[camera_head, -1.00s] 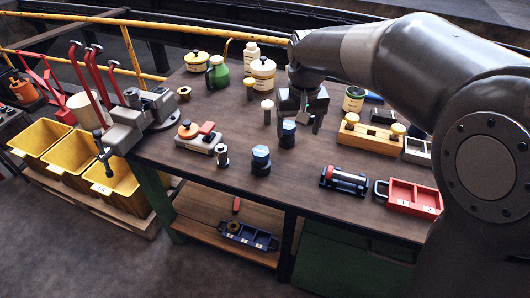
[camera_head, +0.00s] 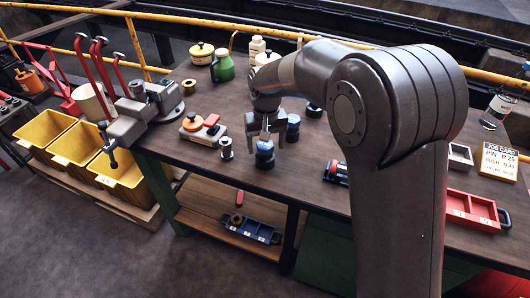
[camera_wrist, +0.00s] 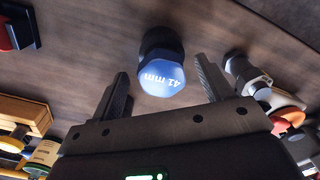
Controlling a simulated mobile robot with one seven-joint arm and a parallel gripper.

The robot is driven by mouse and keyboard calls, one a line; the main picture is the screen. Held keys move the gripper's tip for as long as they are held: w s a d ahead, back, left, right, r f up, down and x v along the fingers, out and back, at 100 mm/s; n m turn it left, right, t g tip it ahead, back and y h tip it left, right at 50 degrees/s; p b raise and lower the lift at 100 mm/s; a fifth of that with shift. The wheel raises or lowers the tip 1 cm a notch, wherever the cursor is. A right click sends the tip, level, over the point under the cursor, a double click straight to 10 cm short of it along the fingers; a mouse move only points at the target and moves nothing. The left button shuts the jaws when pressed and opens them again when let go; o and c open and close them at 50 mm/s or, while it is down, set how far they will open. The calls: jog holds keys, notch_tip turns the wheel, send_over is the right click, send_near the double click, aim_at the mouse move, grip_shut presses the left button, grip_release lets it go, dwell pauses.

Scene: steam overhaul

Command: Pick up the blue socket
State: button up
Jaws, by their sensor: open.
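A blue-topped dark socket (camera_head: 264,152) stands upright near the bench's front edge. In the wrist view its blue hexagonal top (camera_wrist: 162,77) reads "41 mm". My gripper (camera_head: 266,137) is open just above and behind it in the head view. In the wrist view the socket shows between the two spread fingers of my gripper (camera_wrist: 162,72), with space on both sides; I cannot tell how far below the fingertips it is.
A silver fitting (camera_head: 226,147) stands close left of the front socket; it also shows in the wrist view (camera_wrist: 245,72). A vise (camera_head: 145,108) is at the bench's left end. A red tray (camera_head: 473,209) is at right.

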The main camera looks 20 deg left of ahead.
aim_at(265, 153)
notch_tip(265, 153, down, 4)
jog(key=shift+a+f, duration=0.1)
jog(key=shift+a, duration=0.05)
jog(key=shift+c, duration=0.4)
jog(key=c, duration=1.2)
